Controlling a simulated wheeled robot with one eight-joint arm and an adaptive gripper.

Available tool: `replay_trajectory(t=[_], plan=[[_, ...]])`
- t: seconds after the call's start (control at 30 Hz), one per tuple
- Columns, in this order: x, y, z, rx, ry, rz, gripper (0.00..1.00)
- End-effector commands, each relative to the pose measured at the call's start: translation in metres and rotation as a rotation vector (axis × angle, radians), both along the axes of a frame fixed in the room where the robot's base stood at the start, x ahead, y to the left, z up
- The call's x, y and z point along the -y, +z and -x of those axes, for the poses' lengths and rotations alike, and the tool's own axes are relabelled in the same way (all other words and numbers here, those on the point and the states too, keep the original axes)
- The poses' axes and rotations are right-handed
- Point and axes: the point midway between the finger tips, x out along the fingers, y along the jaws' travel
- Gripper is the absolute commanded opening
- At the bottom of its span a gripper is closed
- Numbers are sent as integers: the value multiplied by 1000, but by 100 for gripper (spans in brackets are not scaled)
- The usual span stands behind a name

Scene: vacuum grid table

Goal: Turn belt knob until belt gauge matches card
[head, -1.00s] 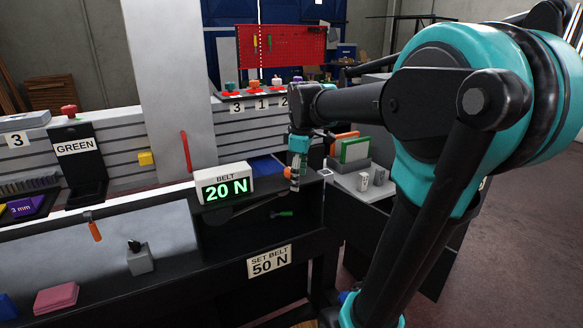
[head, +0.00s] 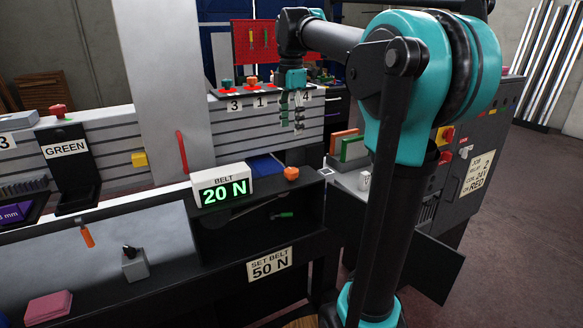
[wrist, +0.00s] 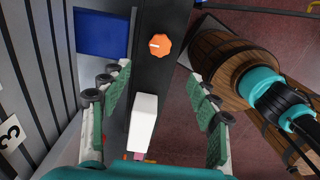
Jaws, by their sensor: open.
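The belt gauge (head: 223,186) is a white box on the dark bench top, its green display reading 20 N. The card (head: 269,264) on the bench front below reads SET BELT 50 N. The belt knob (head: 291,173) is orange and sits on the bench top right of the gauge. In the wrist view the knob (wrist: 160,46) shows from above with a white mark pointing left. My gripper (head: 291,125) is open and empty, pointing down above and behind the knob in the head view, apart from it. In the wrist view the knob lies beyond the open fingers.
The gauge's white top (wrist: 144,115) lies between my fingers in the wrist view. A blue panel (head: 266,166) is behind the knob. The air around the knob is free.

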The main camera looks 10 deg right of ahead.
Motion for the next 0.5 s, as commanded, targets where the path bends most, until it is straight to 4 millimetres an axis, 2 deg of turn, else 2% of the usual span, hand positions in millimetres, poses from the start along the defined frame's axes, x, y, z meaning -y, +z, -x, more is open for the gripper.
replay_trajectory(t=[0.5], plan=[[0, -103, 0, 1, -2, 0, 61]])
